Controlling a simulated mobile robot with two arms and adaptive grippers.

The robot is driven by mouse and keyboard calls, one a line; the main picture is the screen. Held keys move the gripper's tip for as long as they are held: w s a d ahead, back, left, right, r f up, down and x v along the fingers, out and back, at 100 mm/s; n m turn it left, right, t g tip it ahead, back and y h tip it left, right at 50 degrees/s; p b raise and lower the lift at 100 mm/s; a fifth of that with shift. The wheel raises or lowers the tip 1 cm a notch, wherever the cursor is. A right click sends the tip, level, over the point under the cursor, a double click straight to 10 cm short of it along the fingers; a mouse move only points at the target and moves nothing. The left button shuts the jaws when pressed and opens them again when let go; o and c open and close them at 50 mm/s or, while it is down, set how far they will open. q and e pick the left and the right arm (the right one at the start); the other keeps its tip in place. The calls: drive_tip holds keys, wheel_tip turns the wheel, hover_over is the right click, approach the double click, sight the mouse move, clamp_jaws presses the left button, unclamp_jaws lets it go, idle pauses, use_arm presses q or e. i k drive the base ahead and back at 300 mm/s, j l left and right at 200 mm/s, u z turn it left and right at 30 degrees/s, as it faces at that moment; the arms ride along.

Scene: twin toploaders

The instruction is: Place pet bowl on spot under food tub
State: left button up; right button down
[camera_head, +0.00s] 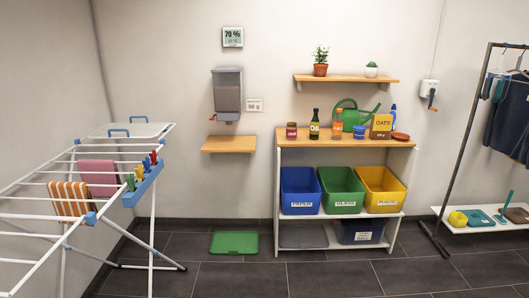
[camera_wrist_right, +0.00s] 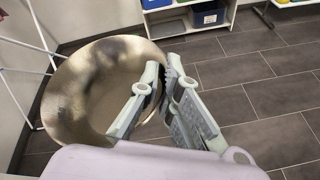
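A round metallic bowl (camera_wrist_right: 88,92), which looks like the pet bowl, fills the left of the right wrist view with its hollow side facing the camera. My right gripper (camera_wrist_right: 162,76) is closed at its right rim, with a finger on each side; the exact contact is partly hidden. A grey wall-mounted dispenser (camera_head: 227,92), which looks like the food tub, hangs on the back wall. A small wooden shelf (camera_head: 229,144) is below it, bare. A green mat (camera_head: 234,243) lies on the floor further below. Neither gripper shows in the head view; my left gripper is not in view.
A white drying rack (camera_head: 90,190) with cloths stands at the left. A shelf unit (camera_head: 345,144) with bottles and coloured bins stands right of the dispenser. A clothes rail (camera_head: 462,150) and low white shelf (camera_head: 485,224) are at the far right. The middle floor is clear.

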sight(230, 142)
drive_tip(key=i+u, duration=0.1)
drive_tip(key=i, duration=0.5)
drive_tip(key=i+l+u, duration=0.1)
drive_tip(key=i, duration=0.55)
drive_tip(key=i+l+u, duration=0.1)
drive_tip(key=i, duration=0.5)
drive_tip(key=i+l+u, duration=0.25)
drive_tip(key=i+u, duration=0.25)
drive_tip(key=i+l+u, duration=0.95)
drive_tip(key=l, duration=0.2)
drive_tip(key=k+j, duration=0.05)
drive_tip(key=k, duration=0.05)
